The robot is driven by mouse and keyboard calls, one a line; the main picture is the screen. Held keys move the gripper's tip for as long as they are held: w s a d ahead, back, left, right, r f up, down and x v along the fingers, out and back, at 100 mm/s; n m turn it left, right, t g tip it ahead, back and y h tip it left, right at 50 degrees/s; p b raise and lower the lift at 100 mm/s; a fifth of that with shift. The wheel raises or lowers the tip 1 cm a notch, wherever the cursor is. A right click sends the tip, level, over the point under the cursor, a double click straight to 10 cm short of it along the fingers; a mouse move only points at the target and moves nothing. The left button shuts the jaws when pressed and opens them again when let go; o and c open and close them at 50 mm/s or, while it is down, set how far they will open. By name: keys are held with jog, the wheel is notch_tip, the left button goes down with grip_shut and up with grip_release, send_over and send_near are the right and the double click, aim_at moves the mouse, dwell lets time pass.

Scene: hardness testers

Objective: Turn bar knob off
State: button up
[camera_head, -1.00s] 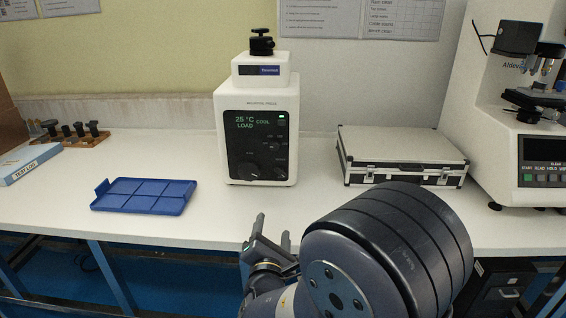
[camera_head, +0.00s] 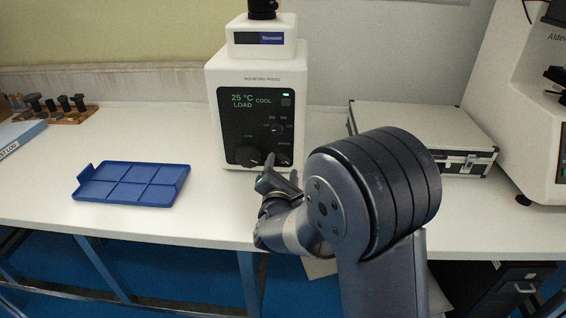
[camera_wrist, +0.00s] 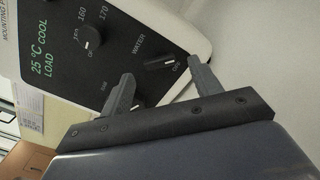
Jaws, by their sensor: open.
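The mounting press (camera_head: 262,80) is a white machine with a black front panel on the bench. In the wrist view its panel (camera_wrist: 60,70) is tilted, and a dark bar knob (camera_wrist: 160,62) sits under the word WATER. A small label by the knob's right end is hard to read. My gripper (camera_wrist: 161,70) is open and empty, with one finger to each side of the bar knob in that view. I cannot tell whether either finger touches it. In the head view my gripper (camera_head: 281,168) is at the panel's lower right, and covers much of that area.
A round selector knob (camera_wrist: 90,37) and a large dial (camera_head: 247,155) share the panel. A blue tray (camera_head: 130,184) lies to the left, and a silver case (camera_head: 425,130) stands to the right. Bare bench lies between tray and press.

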aim_at(284, 157)
jog(key=shift+w, duration=1.3)
jog(key=shift+c, duration=0.3)
jog(key=c, duration=0.9)
